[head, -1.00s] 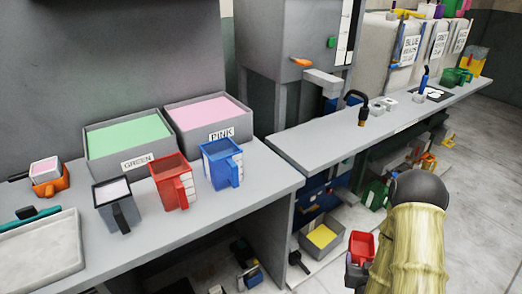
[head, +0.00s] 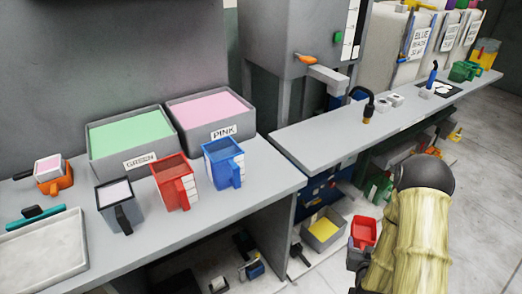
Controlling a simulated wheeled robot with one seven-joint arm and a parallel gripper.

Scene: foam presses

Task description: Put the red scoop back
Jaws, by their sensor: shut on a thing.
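The red scoop (head: 363,231) is at the lower right of the head view, an open red box with its hollow facing up. My gripper (head: 356,258) is shut on it from below, at its near side. My pale yellow sleeved arm with its dark joint stands right beside it and hides part of the gripper; the fingertips are hard to make out. The scoop is held in front of the benches, to the right of a low grey bin with yellow contents (head: 323,231).
The left bench (head: 206,213) carries GREEN (head: 112,160) and PINK (head: 194,122) bins, a red jug (head: 172,184), a blue jug (head: 222,164), a grey jug (head: 118,205) and a tray (head: 42,247). A long bench (head: 330,130) runs right. Floor (head: 480,180) at right is clear.

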